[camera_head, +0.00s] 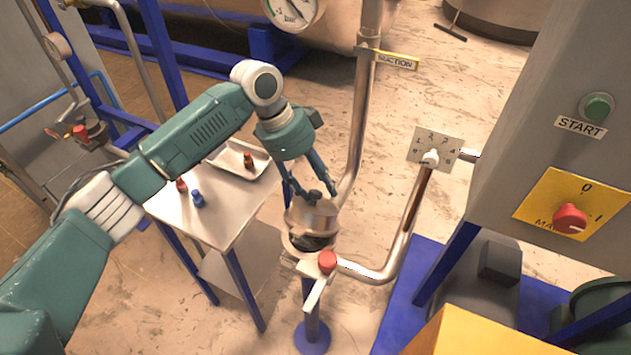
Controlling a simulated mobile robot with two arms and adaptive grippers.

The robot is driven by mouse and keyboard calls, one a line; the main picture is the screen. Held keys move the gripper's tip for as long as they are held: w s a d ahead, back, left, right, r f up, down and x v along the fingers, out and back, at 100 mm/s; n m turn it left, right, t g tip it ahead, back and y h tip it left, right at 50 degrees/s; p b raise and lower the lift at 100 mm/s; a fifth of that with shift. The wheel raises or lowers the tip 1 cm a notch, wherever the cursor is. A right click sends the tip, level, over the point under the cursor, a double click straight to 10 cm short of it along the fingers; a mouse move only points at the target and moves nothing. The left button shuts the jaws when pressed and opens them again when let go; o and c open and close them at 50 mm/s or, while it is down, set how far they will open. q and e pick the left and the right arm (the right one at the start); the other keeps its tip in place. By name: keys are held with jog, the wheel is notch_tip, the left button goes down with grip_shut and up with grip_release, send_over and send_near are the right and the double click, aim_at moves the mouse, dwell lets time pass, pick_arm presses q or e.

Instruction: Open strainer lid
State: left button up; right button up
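The strainer lid (312,217), a round metal cover with a dark handle on top, is raised and tilted above the strainer body (292,243). A dark gap shows between lid and body. My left gripper (316,193) reaches down from above, with its two dark fingers on either side of the lid's handle; it appears closed on that handle. The strainer stands on a blue post and has a red-knobbed valve (327,262) at its front. The inside of the strainer is mostly hidden by the lid. My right gripper is not in view.
A small table (222,222) at left holds a white tray (226,164) and small red and blue items. A suction pipe (358,120) rises behind the strainer. A bent pipe (408,225) and grey control cabinet (540,130) stand at right.

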pick_arm(q)
jog(key=shift+r, duration=0.15)
jog(key=v, duration=1.2)
jog(key=shift+a, duration=0.15)
